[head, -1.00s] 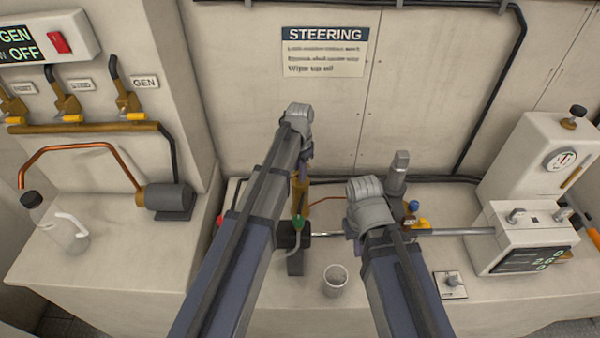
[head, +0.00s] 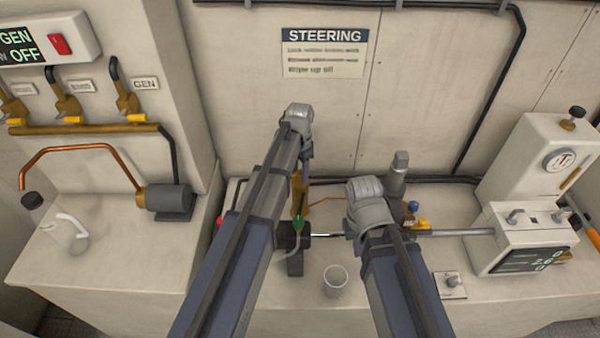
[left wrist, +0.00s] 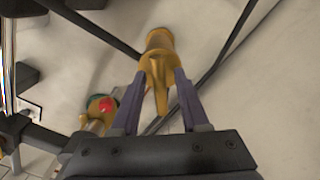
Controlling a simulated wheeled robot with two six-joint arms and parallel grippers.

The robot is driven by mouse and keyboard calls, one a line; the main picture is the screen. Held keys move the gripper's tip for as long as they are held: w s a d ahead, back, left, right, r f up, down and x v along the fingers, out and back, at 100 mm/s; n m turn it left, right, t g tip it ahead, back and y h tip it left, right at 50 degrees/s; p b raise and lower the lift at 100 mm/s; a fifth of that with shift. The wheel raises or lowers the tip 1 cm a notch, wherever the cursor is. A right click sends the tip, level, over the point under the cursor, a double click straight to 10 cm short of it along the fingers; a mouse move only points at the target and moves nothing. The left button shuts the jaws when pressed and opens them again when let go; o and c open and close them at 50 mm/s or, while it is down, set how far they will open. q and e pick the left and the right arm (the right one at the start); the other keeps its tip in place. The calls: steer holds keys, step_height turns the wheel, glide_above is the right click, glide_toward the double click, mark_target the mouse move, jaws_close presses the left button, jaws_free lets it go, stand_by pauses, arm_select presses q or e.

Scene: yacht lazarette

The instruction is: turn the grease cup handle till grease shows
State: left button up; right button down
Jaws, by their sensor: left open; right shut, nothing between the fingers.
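The brass grease cup (head: 300,192) stands at the back of the counter, partly hidden behind my left arm. In the left wrist view, it shows as a brass body with a flat tapered handle (left wrist: 160,88) pointing toward the gripper. My left gripper (left wrist: 169,102) is open, with one purple finger on each side of the handle. I cannot tell whether either finger touches it. The left gripper (head: 304,172) is mostly hidden by its own wrist in the head view. My right gripper (head: 356,243) is shut and empty, low over the counter and largely hidden by its wrist. I see no grease.
A clear cup (head: 335,281) stands on the counter between my arms. A grey box with a display (head: 530,258) and a steel rod (head: 460,232) are at right. A motor (head: 168,200) is at left. A red-and-green knob (left wrist: 103,105) is close to the left gripper.

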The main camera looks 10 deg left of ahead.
mark_target(300, 170)
arm_select(q)
step_height(300, 170, up, 8)
steer(key=p, duration=0.7)
steer(key=shift+f, duration=0.2)
steer(key=shift+f, duration=0.1)
steer(key=n, duration=0.6)
steer(key=shift+n, duration=0.4)
step_height(300, 170, down, 8)
steer(key=b, duration=0.7)
steer(key=shift+b, duration=0.3)
steer(key=shift+r, duration=0.25)
